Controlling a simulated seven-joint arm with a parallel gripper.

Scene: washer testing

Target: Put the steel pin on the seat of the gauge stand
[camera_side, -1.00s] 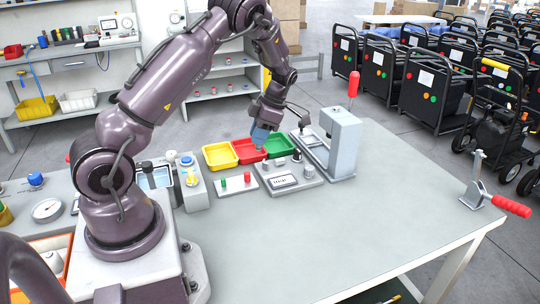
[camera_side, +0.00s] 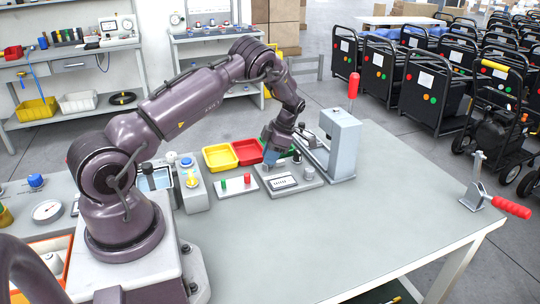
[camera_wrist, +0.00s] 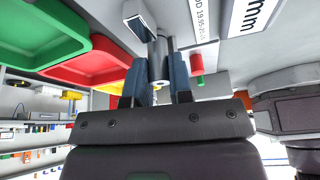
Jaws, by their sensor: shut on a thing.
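My gripper (camera_side: 269,160) points down at the back left of the gauge stand (camera_side: 290,187), a grey plate with a small display and short round posts. In the wrist view my gripper (camera_wrist: 159,82) has its blue fingers shut on the steel pin (camera_wrist: 157,66), a silver cylinder with its end showing.
Yellow (camera_side: 219,157) and red (camera_side: 248,151) trays lie behind my gripper; a green tray (camera_wrist: 40,35) shows in the wrist view. A plate with red and green posts (camera_side: 236,187) is left. A grey press (camera_side: 343,145) stands right. The table's front is clear.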

